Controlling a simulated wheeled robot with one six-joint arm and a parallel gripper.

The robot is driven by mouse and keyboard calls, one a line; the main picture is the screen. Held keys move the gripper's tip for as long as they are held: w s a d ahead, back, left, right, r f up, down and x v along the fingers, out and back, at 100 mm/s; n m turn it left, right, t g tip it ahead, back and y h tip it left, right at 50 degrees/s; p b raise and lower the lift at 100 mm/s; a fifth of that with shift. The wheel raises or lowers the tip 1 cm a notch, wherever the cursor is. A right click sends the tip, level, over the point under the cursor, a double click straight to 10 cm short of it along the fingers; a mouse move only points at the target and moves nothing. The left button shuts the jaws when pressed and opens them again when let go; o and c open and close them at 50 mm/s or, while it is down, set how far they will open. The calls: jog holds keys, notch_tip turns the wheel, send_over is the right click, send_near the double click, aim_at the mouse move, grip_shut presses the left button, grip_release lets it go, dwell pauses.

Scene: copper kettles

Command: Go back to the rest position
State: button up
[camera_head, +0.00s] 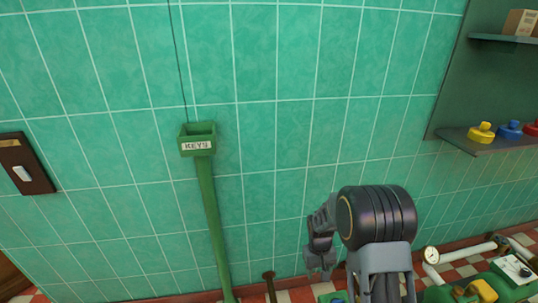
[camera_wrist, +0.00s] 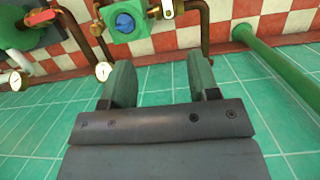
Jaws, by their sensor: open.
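My gripper (camera_wrist: 160,85) shows in the wrist view with its two green-padded fingers apart and nothing between them. Beyond the fingers is green tiled wall, with pipework above. In the head view my arm stands at the lower right, in front of the tiled wall. The fingertips cannot be made out clearly there.
A green box labelled KEYS (camera_head: 198,139) tops a green post left of my arm. A shelf (camera_head: 485,142) at right holds yellow, blue and red knobs. Pipes and a gauge (camera_head: 430,254) are low right. A switch plate (camera_head: 25,164) is far left.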

jog(key=s+r+t+p, duration=0.2)
jog(key=s+r+p, duration=0.2)
jog(key=r, duration=1.1)
jog(key=s+r+m+t+p, duration=0.1)
jog(key=s+r+t+p, duration=0.1)
jog(key=s+r+p, duration=0.3)
jog(key=s+r+t+p, duration=0.2)
jog(key=s+r+p, duration=0.3)
jog(key=r, duration=2)
jog(key=p, duration=0.5)
jog(key=shift+s+m+y+p, duration=0.25)
jog(key=shift+m+y+p, duration=0.05)
jog(key=shift+p, duration=0.1)
jog(key=shift+a+r, duration=0.1)
